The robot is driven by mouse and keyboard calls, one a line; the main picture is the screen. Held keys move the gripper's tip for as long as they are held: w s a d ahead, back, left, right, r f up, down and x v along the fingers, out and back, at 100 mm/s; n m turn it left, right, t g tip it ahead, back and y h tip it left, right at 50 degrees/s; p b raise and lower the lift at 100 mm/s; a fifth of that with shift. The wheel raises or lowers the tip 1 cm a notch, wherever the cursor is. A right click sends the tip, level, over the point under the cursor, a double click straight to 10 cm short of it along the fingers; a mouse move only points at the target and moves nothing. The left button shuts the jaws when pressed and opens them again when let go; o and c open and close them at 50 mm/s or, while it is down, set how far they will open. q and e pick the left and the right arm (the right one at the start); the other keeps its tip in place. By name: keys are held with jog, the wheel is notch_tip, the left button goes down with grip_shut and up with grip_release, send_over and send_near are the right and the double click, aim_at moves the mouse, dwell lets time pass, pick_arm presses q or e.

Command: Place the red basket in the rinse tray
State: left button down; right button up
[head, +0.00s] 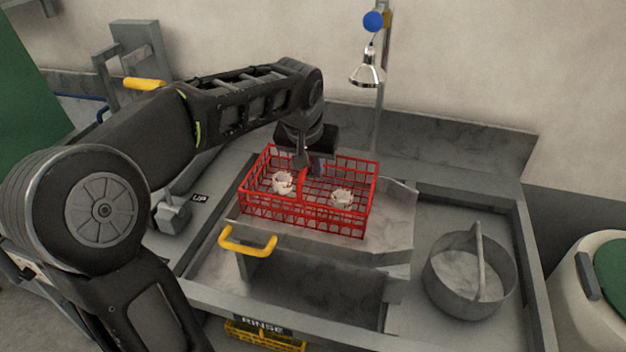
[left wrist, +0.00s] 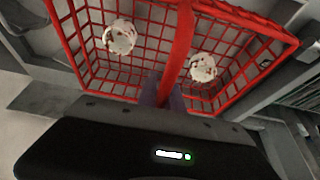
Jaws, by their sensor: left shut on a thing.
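The red wire basket (head: 305,221) hangs level over the grey metal basin in the middle of the head view. My left gripper (head: 308,168) is shut on the basket's red centre handle, which also shows in the left wrist view (left wrist: 180,50). A grey tray (head: 400,228) with a sloping edge lies under and right of the basket; whether the basket touches it I cannot tell. A RINSE label (head: 263,325) is on the counter's front edge. My right gripper is not in view.
A yellow handle (head: 247,241) stands at the basin's front left. A round grey pot (head: 470,275) stands at the right. A yellow basket (head: 265,337) sits below the front edge. The front of the basin looks empty.

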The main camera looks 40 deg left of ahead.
aim_at(315, 190)
pick_arm(q)
jog(key=shift+f, duration=1.8)
jog(key=shift+f, duration=0.2)
jog(key=c, duration=1.5)
grip_release()
jog(key=shift+r, duration=0.25)
jog(key=v, duration=1.1)
jog(key=shift+s+d+r, duration=0.1)
jog(key=shift+s+r, duration=0.15)
jog(key=shift+r, duration=0.1)
